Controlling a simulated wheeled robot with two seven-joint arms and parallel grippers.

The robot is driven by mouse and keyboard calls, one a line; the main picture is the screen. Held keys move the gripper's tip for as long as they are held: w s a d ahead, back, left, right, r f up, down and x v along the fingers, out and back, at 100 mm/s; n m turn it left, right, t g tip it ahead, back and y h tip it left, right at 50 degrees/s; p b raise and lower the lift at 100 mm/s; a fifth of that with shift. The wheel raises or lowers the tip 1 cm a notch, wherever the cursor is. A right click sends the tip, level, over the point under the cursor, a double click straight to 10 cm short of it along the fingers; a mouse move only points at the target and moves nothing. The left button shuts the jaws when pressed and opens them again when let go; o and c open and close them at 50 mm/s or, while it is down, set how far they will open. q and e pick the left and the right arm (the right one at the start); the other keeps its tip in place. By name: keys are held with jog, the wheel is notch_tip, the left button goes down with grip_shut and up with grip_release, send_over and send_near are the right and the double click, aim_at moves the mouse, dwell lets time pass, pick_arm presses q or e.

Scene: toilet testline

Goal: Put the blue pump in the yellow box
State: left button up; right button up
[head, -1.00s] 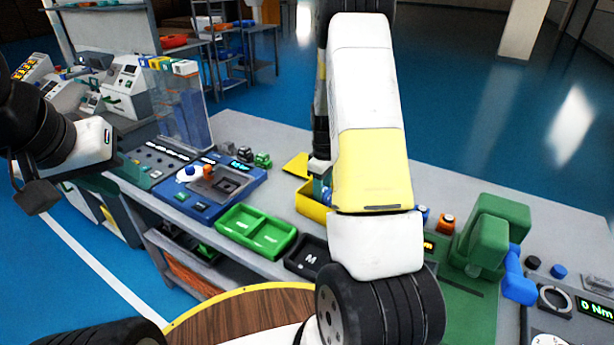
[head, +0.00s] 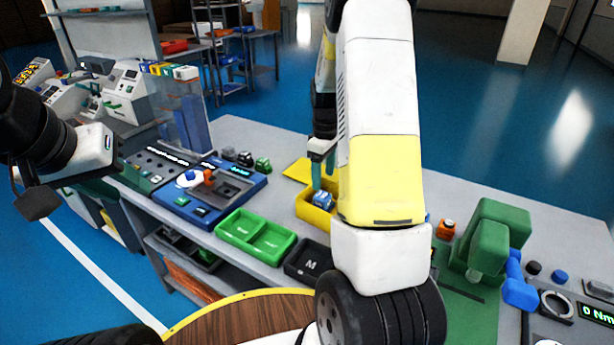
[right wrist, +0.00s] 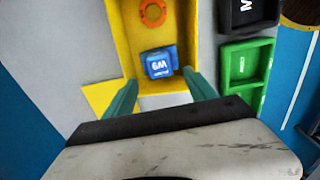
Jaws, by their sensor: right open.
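The blue pump (head: 322,199) lies inside the yellow box (head: 312,217) on the table. In the right wrist view the pump (right wrist: 160,63) rests on the floor of the yellow box (right wrist: 113,40), beside an orange ring (right wrist: 153,12). My right gripper (head: 321,166) is above the box. In the wrist view its teal fingers (right wrist: 160,88) are apart with nothing between them, clear of the pump. My right arm hides part of the box's right side in the head view. My left gripper (head: 36,200) is at the far left, off the table; its jaws are unclear.
A green two-compartment tray (head: 256,236) and a black tray (head: 306,259) stand left of and in front of the box. A blue test station (head: 208,190) is further left. A green press (head: 490,240) stands on the right. Blue floor is clear behind the table.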

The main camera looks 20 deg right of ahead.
jog(key=s+a+r+m+t, duration=0.1)
jog(key=s+a+r, duration=0.15)
jog(key=r, duration=0.35)
jog(key=s+a+r+m+t+y, duration=0.1)
jog(key=s+a+r, duration=0.1)
jog(key=s+r, duration=0.3)
jog(key=s+a+r+m+t, duration=0.1)
jog(key=s+a+r+m, duration=0.15)
jog(key=r, duration=0.45)
jog(key=s+a+r+m+t, duration=0.1)
jog(key=s+a+r, duration=0.1)
jog(key=s, duration=0.5)
jog(key=s+a+r+m+t+y, duration=0.1)
jog(key=s+a+r+m+t, duration=0.1)
jog(key=s+a, duration=0.2)
jog(key=s, duration=0.3)
jog(key=shift+r, duration=0.2)
